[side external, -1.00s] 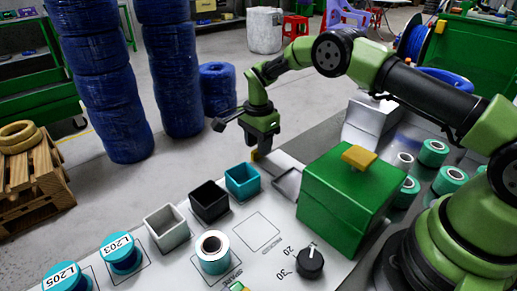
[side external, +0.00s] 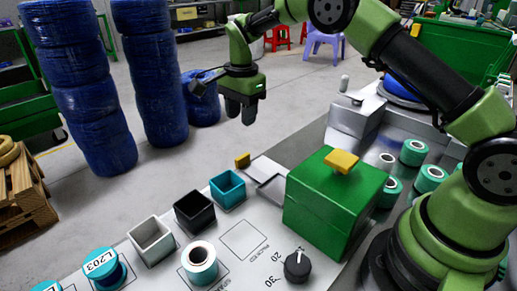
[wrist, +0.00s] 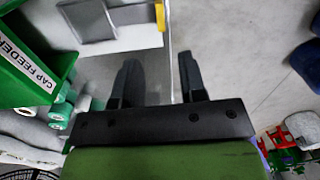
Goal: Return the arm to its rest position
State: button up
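My gripper (side external: 240,110) hangs in the air above the far edge of the work table, fingers pointing down. In the wrist view its two dark fingers (wrist: 158,78) are spread apart with nothing between them. My green and black arm reaches in from the right, bent high above the table.
A yellow block (side external: 242,160) sits at the table's far edge, below my gripper. A green box (side external: 325,215) with a yellow top piece stands nearer my base. Teal, black and white open bins (side external: 228,189), a spool (side external: 199,262) and a black dial (side external: 298,265) line the table.

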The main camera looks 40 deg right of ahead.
jog(key=s+a+r+n+t+y, duration=0.1)
jog(key=s+r+n+t, duration=0.1)
jog(key=s+r+n, duration=0.5)
jog(key=s+a+r+t, duration=0.1)
jog(key=s+r+t, duration=0.1)
jog(key=s+r, duration=0.6)
jog(key=s+a+r+n+t, duration=0.1)
jog(key=s+n, duration=0.5)
jog(key=s, duration=0.7)
jog(key=shift+s+r+t+y, duration=0.35)
jog(key=shift+s+t+y, duration=0.05)
jog(key=shift+t, duration=0.5)
